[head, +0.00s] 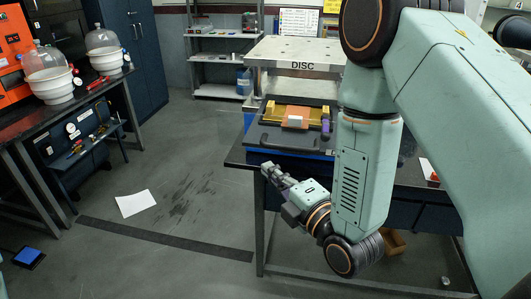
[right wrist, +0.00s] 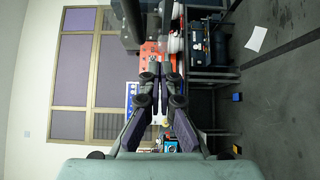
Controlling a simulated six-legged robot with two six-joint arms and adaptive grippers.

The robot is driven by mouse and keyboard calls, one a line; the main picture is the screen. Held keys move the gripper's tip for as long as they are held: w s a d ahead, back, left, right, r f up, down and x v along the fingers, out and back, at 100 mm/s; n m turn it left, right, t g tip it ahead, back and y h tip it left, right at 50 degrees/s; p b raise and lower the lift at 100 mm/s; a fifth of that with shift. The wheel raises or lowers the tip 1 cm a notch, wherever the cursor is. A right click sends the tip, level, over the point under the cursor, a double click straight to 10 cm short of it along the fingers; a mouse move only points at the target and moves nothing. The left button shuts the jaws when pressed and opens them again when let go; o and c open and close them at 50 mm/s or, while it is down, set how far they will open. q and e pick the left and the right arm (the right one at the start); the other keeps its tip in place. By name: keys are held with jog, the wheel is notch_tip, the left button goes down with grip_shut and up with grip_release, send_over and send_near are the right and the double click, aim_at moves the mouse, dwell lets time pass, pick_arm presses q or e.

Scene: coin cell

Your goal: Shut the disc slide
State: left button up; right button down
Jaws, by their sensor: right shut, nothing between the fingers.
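The disc slide (head: 268,132) is a dark tray with a handle bar along its front. It sticks out at the front of the pale press block marked DISC (head: 303,65). A yellow fixture (head: 272,108) and an orange piece (head: 296,113) with a small white block (head: 294,122) sit on it. My right gripper (head: 268,168) is below and in front of the slide, apart from it, shut and empty. In the right wrist view its fingers (right wrist: 161,78) point away from the slide, which is not seen there. My left gripper is not in view.
The slide stands on a dark bench (head: 237,157) with metal legs. My right arm covers the bench's right part. A left bench (head: 90,89) holds white tubs with clear domes. A paper sheet (head: 136,203) lies on the floor. The floor between the benches is mostly clear.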

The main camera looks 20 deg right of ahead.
jog(key=w, duration=0.3)
jog(key=w+d+p, duration=0.1)
jog(key=w, duration=0.2)
jog(key=shift+w+d, duration=0.15)
jog(key=shift+w, duration=0.25)
jog(key=shift+w+d+f, duration=0.2)
jog(key=shift+d, duration=0.15)
